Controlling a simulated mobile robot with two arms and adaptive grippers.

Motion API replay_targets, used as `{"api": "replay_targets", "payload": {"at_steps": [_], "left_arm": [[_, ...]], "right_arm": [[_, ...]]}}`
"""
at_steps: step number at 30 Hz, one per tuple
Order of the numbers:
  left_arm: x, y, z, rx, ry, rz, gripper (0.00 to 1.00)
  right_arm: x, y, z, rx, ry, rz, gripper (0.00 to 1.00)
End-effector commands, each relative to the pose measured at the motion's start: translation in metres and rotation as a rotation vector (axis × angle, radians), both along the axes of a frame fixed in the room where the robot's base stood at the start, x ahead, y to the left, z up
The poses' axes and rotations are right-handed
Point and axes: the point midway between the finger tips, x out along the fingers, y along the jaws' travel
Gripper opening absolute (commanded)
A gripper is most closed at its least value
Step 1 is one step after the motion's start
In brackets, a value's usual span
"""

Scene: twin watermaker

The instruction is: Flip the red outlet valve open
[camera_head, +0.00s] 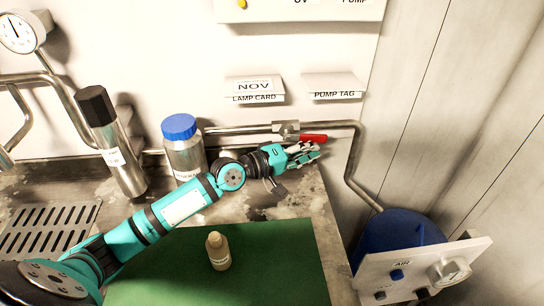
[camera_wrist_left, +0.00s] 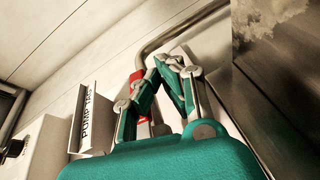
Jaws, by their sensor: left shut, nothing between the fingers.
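The red outlet valve handle (camera_head: 313,138) points right from the metal valve body (camera_head: 287,130), roughly along the pipe. In the left wrist view the red handle (camera_wrist_left: 137,76) shows behind one finger, partly hidden by it. My left gripper (camera_head: 314,153) is shut and empty, just below the handle in the head view. In the left wrist view its fingertips (camera_wrist_left: 162,66) lean together in front of the pipe. I cannot tell whether the fingers touch the handle. My right gripper is not in view.
A blue-capped bottle (camera_head: 184,150) and a black-capped metal cylinder (camera_head: 112,145) stand left of my left gripper. A small bottle (camera_head: 217,251) stands on the green mat (camera_head: 278,262). The pipe (camera_head: 352,160) bends down to a blue tank (camera_head: 398,228). A pump tag holder (camera_head: 333,84) is above.

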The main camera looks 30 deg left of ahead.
Motion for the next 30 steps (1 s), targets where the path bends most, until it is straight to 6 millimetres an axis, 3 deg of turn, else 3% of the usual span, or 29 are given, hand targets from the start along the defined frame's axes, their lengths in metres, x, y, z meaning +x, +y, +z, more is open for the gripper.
{"api": "replay_targets", "payload": {"at_steps": [8, 21, 30], "left_arm": [[-0.007, 0.006, 0.000, 0.000, 0.001, 0.001, 0.00], [-0.077, 0.056, 0.006, 0.002, 0.006, 0.000, 0.00], [-0.095, 0.070, 0.009, 0.000, 0.003, 0.001, 0.00]], "right_arm": [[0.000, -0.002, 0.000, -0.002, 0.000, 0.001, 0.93], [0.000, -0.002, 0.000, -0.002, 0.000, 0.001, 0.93], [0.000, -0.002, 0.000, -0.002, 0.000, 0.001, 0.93]]}}
